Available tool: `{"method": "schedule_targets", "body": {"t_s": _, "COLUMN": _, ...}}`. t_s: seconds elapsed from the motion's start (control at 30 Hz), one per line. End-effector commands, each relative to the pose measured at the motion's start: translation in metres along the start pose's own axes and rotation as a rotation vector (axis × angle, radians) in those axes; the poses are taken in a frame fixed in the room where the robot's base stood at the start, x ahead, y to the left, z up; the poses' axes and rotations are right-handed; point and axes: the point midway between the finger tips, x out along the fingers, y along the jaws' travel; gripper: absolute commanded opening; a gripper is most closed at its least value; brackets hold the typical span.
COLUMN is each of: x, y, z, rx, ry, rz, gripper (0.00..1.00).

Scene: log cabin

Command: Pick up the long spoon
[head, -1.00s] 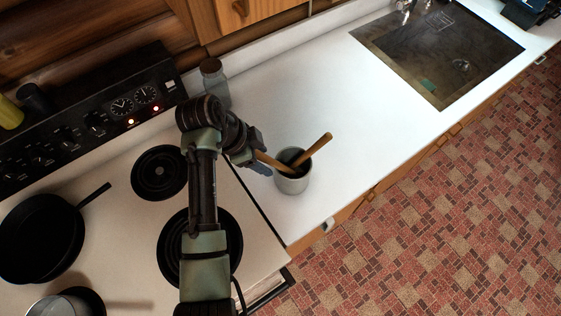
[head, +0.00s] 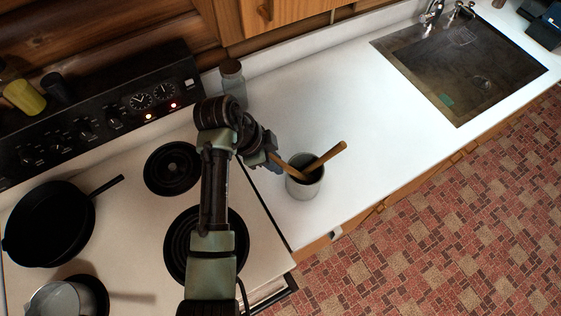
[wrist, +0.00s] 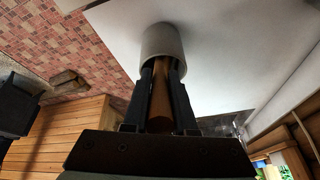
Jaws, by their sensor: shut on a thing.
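A light grey crock (head: 304,184) stands on the white counter just right of the stove and shows in the wrist view too (wrist: 161,42). Two wooden handles stick out of it. One handle (head: 325,158) leans up to the right, apart from my gripper. The other, the wooden spoon handle (head: 286,167), leans left toward my gripper (head: 270,163). In the wrist view my gripper (wrist: 160,80) is shut on this spoon handle (wrist: 160,108), which lies between the two fingers. The lower ends of both utensils are hidden inside the crock.
The stove (head: 135,215) with black burners is on the left, holding a black skillet (head: 48,225) and a metal pot (head: 58,300). A glass jar (head: 233,84) stands by the back wall. The counter (head: 345,100) is clear toward the sink (head: 460,65).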

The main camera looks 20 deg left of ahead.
Motion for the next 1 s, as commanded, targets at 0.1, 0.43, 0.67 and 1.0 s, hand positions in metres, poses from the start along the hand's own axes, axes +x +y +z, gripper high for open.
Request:
{"method": "schedule_targets", "body": {"t_s": 0.1, "x": -0.008, "y": -0.001, "z": -0.004, "rx": 0.001, "ry": 0.000, "rz": -0.001, "gripper": 0.00}}
{"method": "schedule_targets", "body": {"t_s": 0.43, "x": -0.016, "y": 0.005, "z": 0.032, "rx": -0.008, "ry": 0.191, "rz": -0.035, "gripper": 0.00}}
{"method": "schedule_targets", "body": {"t_s": 0.67, "x": -0.048, "y": 0.006, "z": 0.042, "rx": 0.001, "ry": 0.299, "rz": -0.055, "gripper": 0.00}}
{"method": "schedule_targets", "body": {"t_s": 1.0, "x": -0.109, "y": 0.005, "z": 0.035, "rx": 0.000, "ry": 0.296, "rz": -0.054, "gripper": 0.00}}
